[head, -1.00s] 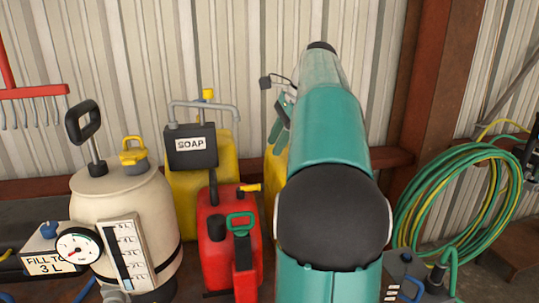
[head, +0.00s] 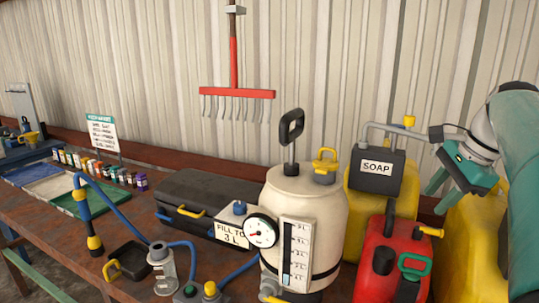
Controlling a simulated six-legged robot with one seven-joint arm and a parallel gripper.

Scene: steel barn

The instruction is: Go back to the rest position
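My gripper (head: 447,185) is at the right of the head view, at the end of my teal arm. It hangs in the air in front of the yellow jugs, just right of the SOAP box (head: 377,170). One teal finger points down and to the left. My arm hides part of the right-hand yellow jug (head: 462,262).
A cream sprayer tank (head: 330,215) with a gauge and a red can (head: 385,262) stand on the bench below and left of my gripper. A black case (head: 205,195), a blue hose and small bottles lie further left. A red rake (head: 237,93) hangs on the wall.

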